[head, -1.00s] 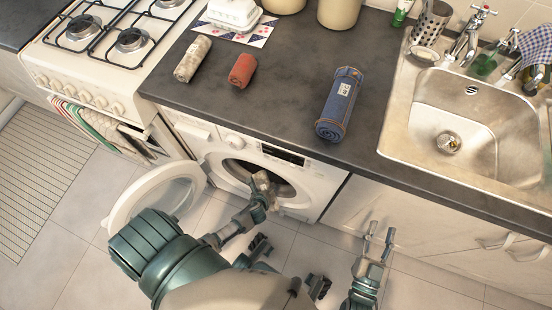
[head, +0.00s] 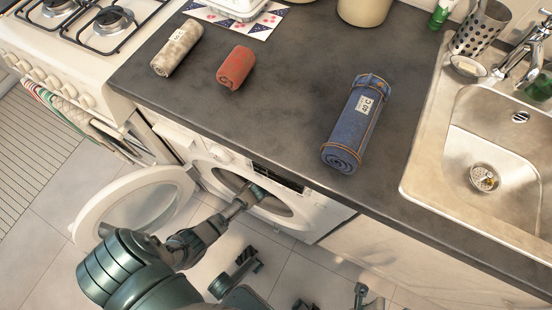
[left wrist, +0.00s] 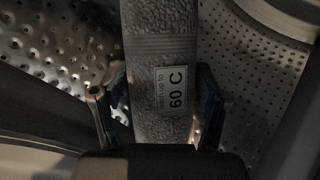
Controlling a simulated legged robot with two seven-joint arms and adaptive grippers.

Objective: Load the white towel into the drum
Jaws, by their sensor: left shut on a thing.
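The white towel (left wrist: 160,45), looking grey in the dark, has a "60 C" label and shows in the left wrist view against the perforated metal drum (left wrist: 55,50). My left gripper (left wrist: 162,90) is shut on it, one finger on each side. In the head view my left gripper (head: 254,192) reaches through the open front of the washer (head: 310,215); its fingers and the towel are mostly hidden inside. The round washer door (head: 135,210) stands open to the left. My right gripper (head: 370,297) is at the bottom edge, partly cut off, fingers apart and empty.
On the dark counter (head: 270,110) lie a beige roll (head: 177,49), a red roll (head: 236,67) and a blue roll with a label (head: 358,125). A stove (head: 60,60) is at left, a sink (head: 490,150) at right. The counter edge overhangs the washer.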

